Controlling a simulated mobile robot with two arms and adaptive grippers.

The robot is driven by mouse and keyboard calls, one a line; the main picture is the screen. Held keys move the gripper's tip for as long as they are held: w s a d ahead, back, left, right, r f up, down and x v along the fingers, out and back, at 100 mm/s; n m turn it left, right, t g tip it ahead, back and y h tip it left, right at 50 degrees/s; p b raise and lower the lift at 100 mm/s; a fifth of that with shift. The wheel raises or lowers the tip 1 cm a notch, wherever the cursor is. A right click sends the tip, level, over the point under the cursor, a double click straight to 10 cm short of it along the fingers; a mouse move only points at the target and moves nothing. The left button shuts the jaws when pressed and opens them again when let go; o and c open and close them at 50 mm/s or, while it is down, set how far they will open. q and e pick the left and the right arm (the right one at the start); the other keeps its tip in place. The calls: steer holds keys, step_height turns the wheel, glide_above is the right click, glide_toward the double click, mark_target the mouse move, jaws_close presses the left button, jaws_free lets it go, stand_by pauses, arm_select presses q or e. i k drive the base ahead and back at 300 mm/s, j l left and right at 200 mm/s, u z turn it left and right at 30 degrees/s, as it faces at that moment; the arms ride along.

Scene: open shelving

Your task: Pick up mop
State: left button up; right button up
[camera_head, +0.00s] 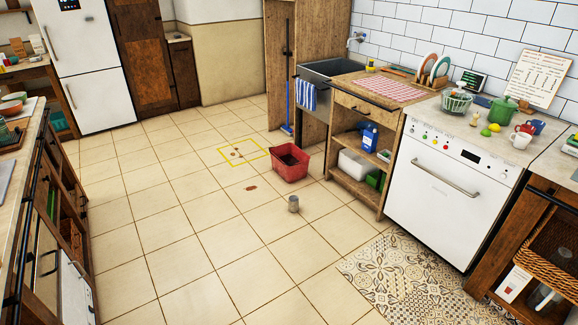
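What looks like the mop (288,103) is a thin blue upright pole with a small blue foot on the floor. It stands by the tall wooden cabinet, left of the sink, at the far side of the room. A dark vertical bar shows above it, and I cannot tell whether that belongs to it. The mop is small in view, so its head is hard to make out. Neither of my grippers is in view.
A red bucket (290,164), a grey can-like object (293,204) and a yellow square outline (244,156) with brown spots are on the tiled floor. A white dishwasher (445,190) stands at right, a wooden counter (22,185) at left. The floor between is mostly clear.

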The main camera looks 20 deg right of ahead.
mark_target(284, 128)
steer(key=i+l, duration=0.1)
steer(key=i, duration=0.45)
steer(key=i+j+u, duration=0.2)
steer(key=i, duration=1)
steer(key=i+l+u, duration=0.2)
steer(key=i, duration=1.05)
steer(key=i+z, duration=0.2)
steer(key=i, duration=0.6)
steer(key=i+z, duration=0.2)
steer(key=i, duration=0.6)
steer(key=i+j+z, duration=0.15)
steer(key=i, duration=0.6)
steer(key=i+j+u, duration=0.1)
steer(key=i+u, duration=0.15)
steer(key=i, duration=0.7)
steer(key=i+l+u, duration=0.1)
steer(key=i+u, duration=0.2)
steer(key=i, duration=0.6)
steer(key=i+z, duration=0.75)
steer(key=i+j+z, duration=0.15)
steer(key=i+z, duration=0.2)
steer(key=i+l+z, duration=0.15)
steer(key=z, duration=0.25)
steer(key=i+z, duration=0.65)
steer(key=z, duration=0.15)
